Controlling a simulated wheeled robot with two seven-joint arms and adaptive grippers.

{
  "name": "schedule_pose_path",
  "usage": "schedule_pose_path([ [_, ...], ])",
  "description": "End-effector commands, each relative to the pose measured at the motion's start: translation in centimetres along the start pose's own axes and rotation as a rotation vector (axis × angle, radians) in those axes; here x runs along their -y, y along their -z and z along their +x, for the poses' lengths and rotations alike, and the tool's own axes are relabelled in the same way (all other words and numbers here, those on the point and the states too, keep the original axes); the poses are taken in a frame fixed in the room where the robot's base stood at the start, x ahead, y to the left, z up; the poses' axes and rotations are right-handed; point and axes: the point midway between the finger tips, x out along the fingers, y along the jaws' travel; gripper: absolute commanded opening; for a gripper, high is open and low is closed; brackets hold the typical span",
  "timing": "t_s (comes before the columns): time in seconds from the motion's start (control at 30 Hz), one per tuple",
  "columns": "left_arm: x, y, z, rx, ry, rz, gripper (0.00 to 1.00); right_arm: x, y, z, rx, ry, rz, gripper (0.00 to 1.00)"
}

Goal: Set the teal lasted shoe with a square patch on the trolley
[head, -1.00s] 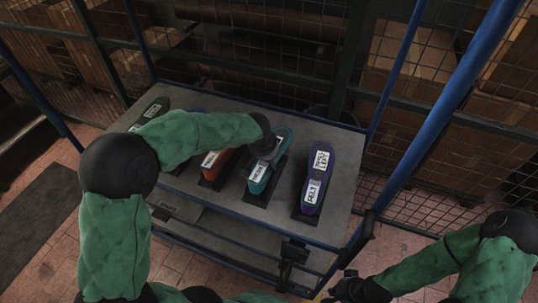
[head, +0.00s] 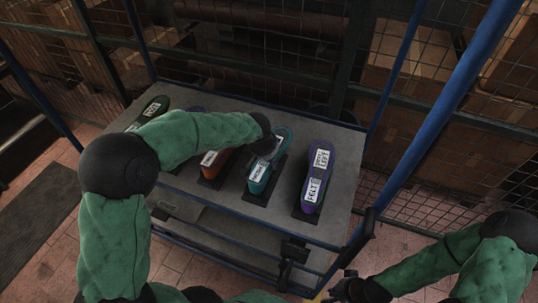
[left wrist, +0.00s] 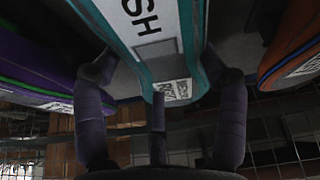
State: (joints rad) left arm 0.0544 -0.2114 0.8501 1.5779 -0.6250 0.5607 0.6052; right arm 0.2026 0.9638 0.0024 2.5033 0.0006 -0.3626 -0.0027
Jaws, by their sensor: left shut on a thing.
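The teal lasted shoe (head: 262,180) stands on a dark stand among other shoes on the grey-topped trolley (head: 340,224). In the left wrist view the teal shoe (left wrist: 193,40) fills the middle, with white labels and a grey square patch (left wrist: 155,49). My left gripper (head: 271,149) is shut on its far end, one finger on each side; it also shows in the left wrist view (left wrist: 160,75). My arm and gripper cover part of the shoe. My right gripper (head: 342,288) is low at the right, away from the shoes; its jaw state is unclear.
A purple shoe (head: 308,206) stands to the right of the teal one and an orange shoe (head: 215,163) close to its left. A dark green shoe (head: 150,112) is at the far left. Blue posts (head: 435,100) and wire mesh surround the trolley.

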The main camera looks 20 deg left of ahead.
Motion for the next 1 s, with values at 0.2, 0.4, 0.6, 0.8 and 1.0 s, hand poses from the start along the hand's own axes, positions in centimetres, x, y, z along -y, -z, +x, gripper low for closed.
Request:
schedule_pose_path([
  [0.2,0.1,0.1,0.1,-0.004,0.001,0.002,0.13,-0.1,0.0,0.3,0.0,0.0,0.0,0.0],
  [0.4,0.1,0.0,0.3,-0.003,0.001,0.003,0.89,-0.1,0.0,0.4,0.0,0.0,0.0,0.0],
  [0.6,0.1,-0.1,0.3,-0.001,0.001,0.002,1.0,-0.1,0.0,0.4,0.0,0.0,0.0,0.0],
  [0.8,0.1,-0.3,0.4,0.004,0.002,0.002,1.0,-0.1,0.0,0.4,0.0,0.0,0.0,0.0],
  [1.0,0.1,-0.1,-1.1,-0.001,0.001,0.001,1.0,-0.1,0.0,0.4,0.0,0.0,0.0,0.0],
])
